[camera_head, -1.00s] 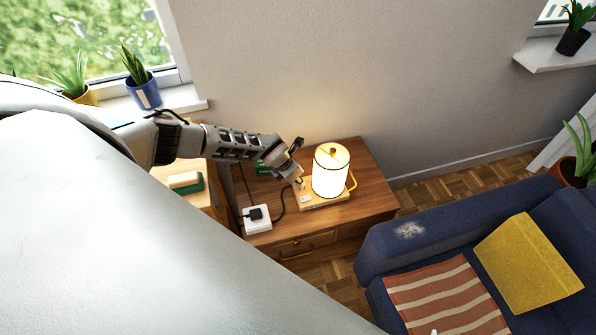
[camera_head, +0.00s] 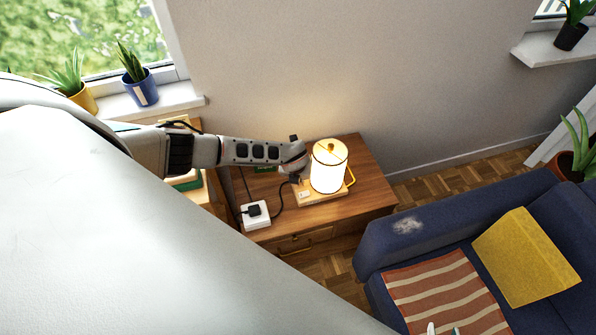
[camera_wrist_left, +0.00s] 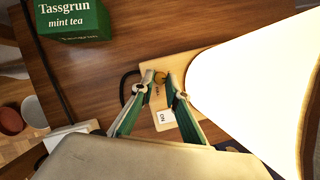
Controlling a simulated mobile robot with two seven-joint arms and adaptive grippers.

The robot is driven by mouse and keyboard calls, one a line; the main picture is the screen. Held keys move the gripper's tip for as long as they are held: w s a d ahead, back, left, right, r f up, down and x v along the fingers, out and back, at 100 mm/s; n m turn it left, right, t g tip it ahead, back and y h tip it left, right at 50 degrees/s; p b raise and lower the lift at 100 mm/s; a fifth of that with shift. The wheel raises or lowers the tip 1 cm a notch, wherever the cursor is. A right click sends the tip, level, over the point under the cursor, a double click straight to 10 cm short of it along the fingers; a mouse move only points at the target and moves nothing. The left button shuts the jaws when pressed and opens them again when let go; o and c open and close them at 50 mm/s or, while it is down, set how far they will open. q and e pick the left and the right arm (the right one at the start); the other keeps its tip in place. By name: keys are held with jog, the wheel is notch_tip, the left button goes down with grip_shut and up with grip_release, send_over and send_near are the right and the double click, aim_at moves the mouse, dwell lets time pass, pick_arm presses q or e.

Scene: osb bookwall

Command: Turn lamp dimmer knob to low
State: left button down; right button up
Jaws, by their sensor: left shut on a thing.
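The lamp (camera_head: 328,168) is lit. It stands on a pale wooden base (camera_head: 309,198) on the wooden side table, and its glowing shade (camera_wrist_left: 245,85) fills the right of the left wrist view. The small brass dimmer knob (camera_wrist_left: 161,77) sits on the base, beside an "ON" label (camera_wrist_left: 165,116). My left gripper (camera_wrist_left: 162,79) is shut on the knob, one finger on each side.
A white socket block (camera_head: 256,215) with a black plug and cable lies on the side table (camera_head: 366,195). A green mint tea box (camera_wrist_left: 73,19) stands behind my left gripper. A blue sofa (camera_head: 400,243) with a yellow cushion (camera_head: 525,258) is at the right.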

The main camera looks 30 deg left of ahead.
pick_arm(q)
jog(key=shift+d, duration=0.1)
dwell(0.5)
jog(key=c, duration=2)
grip_release()
jog(key=shift+r, duration=0.4)
jog(key=v, duration=1.1)
jog(key=shift+s+r, duration=0.1)
